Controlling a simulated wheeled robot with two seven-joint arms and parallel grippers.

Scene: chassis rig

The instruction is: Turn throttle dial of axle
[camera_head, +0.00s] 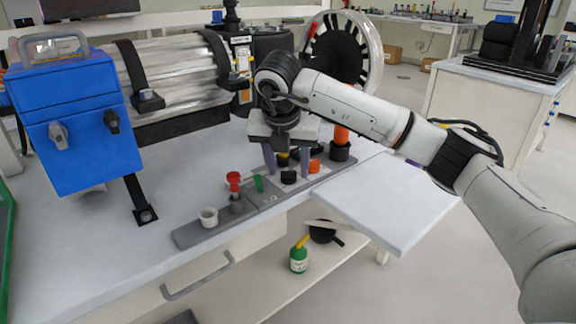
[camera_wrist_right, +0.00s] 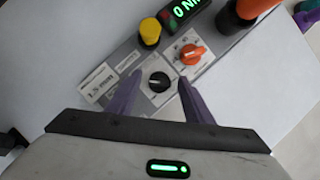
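The grey control panel (camera_head: 265,197) lies along the front of the workbench below the axle rig. It carries a black dial (camera_wrist_right: 159,82), also seen in the head view (camera_head: 288,177), and an orange dial (camera_wrist_right: 193,52) beside it. I cannot read which one is labelled throttle. My right gripper (camera_wrist_right: 160,78) points down at the panel, its purple fingers apart on either side of the black dial. No contact with the dial is visible. A green display (camera_wrist_right: 188,8) reading 0 and a yellow knob (camera_wrist_right: 150,29) sit beyond the dials. My left gripper is out of view.
A blue box (camera_head: 80,125) with two knobs stands at the left beside a silver cylinder (camera_head: 180,75). A red-topped lever (camera_head: 234,184) and a white cup (camera_head: 208,217) are left of the gripper. An orange-topped post (camera_head: 341,140) stands close on its right.

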